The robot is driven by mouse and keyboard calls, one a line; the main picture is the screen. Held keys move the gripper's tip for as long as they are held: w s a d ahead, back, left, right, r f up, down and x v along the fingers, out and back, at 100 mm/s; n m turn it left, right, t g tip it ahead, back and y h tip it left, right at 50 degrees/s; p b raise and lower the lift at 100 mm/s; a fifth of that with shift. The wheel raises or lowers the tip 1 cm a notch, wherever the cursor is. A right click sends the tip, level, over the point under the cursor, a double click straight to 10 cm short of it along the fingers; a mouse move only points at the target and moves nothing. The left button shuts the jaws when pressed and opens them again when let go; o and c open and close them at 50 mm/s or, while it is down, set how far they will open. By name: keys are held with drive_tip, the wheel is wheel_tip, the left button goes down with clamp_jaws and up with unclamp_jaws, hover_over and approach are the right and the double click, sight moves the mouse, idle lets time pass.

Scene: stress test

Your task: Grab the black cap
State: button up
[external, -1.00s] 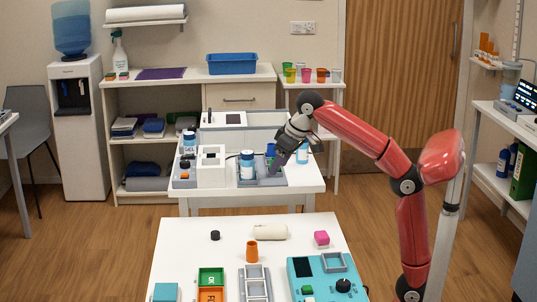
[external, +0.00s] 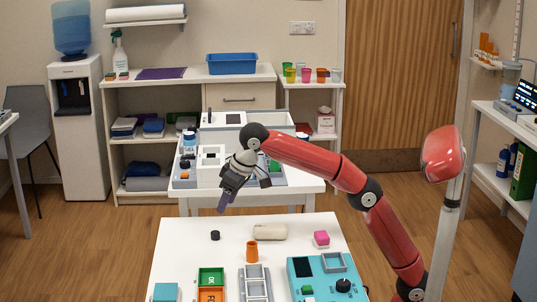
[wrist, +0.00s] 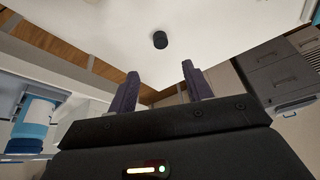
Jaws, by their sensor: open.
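The black cap (external: 215,235) is a small dark cylinder on the near white table, toward its back left. In the wrist view the cap (wrist: 160,40) shows alone on the white tabletop, beyond my fingertips and roughly between them. My gripper (external: 224,204) is above the back edge of the near table, just behind and above the cap, pointing down. In the wrist view my gripper (wrist: 160,76) has its two purple fingers apart with nothing between them. The cap is clear of both fingers.
On the near table (external: 190,262), a cream roll (external: 269,232) lies right of the cap, with an orange cup (external: 252,252) in front of it. The tabletop around the cap is bare.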

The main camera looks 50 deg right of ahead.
sight(217, 233)
drive_tip(key=x, duration=0.3)
drive_tip(key=b+x, duration=0.1)
drive_tip(key=x, duration=0.3)
drive_tip(key=s+x, duration=0.1)
drive_tip(key=x, duration=0.2)
drive_tip(key=shift+w+f, duration=0.15)
drive_tip(key=shift+f, duration=0.25)
drive_tip(key=c, duration=1.1)
